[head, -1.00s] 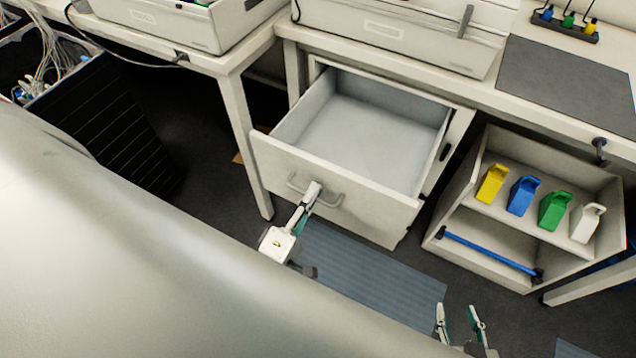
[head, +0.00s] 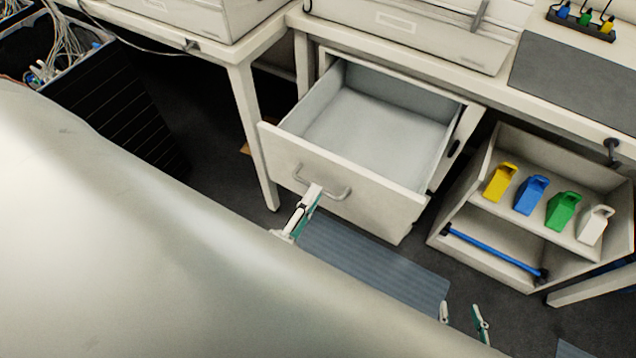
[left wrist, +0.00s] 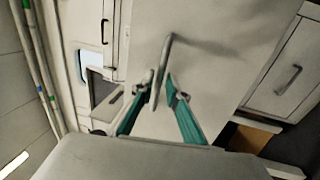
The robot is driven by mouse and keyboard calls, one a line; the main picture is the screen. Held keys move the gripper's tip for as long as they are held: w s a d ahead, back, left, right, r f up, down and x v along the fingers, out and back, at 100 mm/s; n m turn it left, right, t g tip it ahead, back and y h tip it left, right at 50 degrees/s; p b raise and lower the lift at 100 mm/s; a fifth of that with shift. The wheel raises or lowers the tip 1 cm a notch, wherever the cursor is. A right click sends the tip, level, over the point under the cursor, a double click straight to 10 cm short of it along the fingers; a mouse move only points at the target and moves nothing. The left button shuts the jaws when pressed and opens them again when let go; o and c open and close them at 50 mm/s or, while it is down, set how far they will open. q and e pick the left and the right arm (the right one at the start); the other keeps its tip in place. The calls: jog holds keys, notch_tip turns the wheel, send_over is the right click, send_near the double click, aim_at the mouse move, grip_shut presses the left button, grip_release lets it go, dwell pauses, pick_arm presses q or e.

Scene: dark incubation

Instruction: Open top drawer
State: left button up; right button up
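The drawer (head: 345,185) under the bench is pulled well out, and its pale interior is empty. Its grey bar handle (head: 337,195) is on the front; the handle also shows in the left wrist view (left wrist: 165,62). My left gripper (head: 314,192) is just in front of the handle. In the left wrist view, its teal-backed fingers (left wrist: 161,88) are apart, with the bar appearing between the tips and a gap beside it. My right gripper (head: 462,311) is low in the head view, its fingers apart with nothing between them.
A shelf unit (head: 468,232) right of the drawer carries yellow, blue, green and white blocks, with a blue bar (head: 495,252) below. A bench leg (head: 255,140) stands left of the drawer. A blue-grey mat (head: 375,268) lies on the floor below.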

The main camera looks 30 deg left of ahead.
pick_arm(q)
jog(key=s+f, duration=0.1)
jog(key=s, duration=0.8)
jog(key=shift+a+f, duration=0.15)
jog(key=shift+f, duration=0.2)
pick_arm(e)
jog(key=shift+a, duration=0.1)
pick_arm(q)
jog(key=w+d+f+m+g+h+p, duration=0.1)
jog(key=w+d+f+m+g+h, duration=0.15)
jog(key=m, duration=0.65)
jog(key=w+d+f+m+g+h+p, duration=0.1)
jog(key=w+d+f+m+g+h, duration=0.2)
jog(key=m, duration=0.5)
jog(key=s+a+f+m+g+y, duration=0.2)
jog(key=a+f+m+g+y, duration=0.1)
jog(key=a+m+g, duration=0.1)
jog(key=shift+a+m+y, duration=0.35)
jog(key=shift+a+m, duration=0.05)
jog(key=shift+m, duration=0.1)
pick_arm(e)
jog(key=shift+s+a+r, duration=0.2)
jog(key=shift+s+r, duration=0.15)
jog(key=shift+r, duration=0.25)
pick_arm(q)
jog(key=shift+f, duration=0.1)
jog(key=shift+w, duration=0.1)
pick_arm(e)
jog(key=shift+w+r, duration=0.15)
jog(key=shift+r, duration=0.15)
